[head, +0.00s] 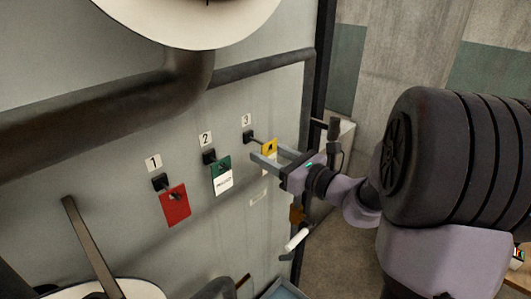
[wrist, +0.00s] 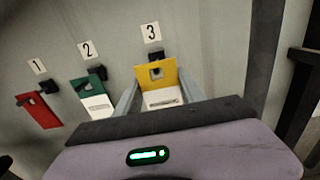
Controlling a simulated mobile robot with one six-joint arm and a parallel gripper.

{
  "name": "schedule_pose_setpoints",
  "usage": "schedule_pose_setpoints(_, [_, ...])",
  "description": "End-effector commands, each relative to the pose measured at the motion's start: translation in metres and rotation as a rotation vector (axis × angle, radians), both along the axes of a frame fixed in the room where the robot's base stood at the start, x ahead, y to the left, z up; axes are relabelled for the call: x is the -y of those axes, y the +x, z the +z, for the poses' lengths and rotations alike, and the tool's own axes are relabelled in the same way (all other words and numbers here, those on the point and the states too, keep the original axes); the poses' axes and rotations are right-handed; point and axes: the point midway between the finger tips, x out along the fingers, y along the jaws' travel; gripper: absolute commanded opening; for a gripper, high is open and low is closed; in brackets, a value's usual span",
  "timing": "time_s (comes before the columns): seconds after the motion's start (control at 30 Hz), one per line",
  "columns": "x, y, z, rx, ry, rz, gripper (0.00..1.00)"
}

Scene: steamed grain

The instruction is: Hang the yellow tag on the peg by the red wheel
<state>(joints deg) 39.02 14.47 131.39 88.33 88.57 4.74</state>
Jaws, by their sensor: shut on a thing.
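The yellow tag (head: 269,146) has a white lower part and is at the black peg (head: 248,136) under label 3. It also shows in the wrist view (wrist: 142,75), where a dark spot sits at its hole, just below the peg's base (wrist: 156,57). I cannot tell whether the peg tip passes through the hole. My gripper (head: 274,158) is shut on the tag, with one finger at each side edge in the wrist view (wrist: 159,97). I see no red wheel in either view.
A red tag (head: 174,208) hangs at peg 1 and a green and white tag (head: 222,182) at peg 2, left of my gripper. Dark pipes (head: 110,105) cross the grey panel above. A white-handled lever (head: 297,240) sits below my gripper.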

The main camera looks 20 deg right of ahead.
Motion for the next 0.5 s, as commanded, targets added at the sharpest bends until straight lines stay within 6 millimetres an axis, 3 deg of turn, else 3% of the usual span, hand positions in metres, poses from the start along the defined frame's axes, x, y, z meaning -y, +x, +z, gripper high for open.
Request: schedule_pose_setpoints(0.5, [0.0041,-0.0089,-0.0003,0.000,-0.001,-0.002,0.06])
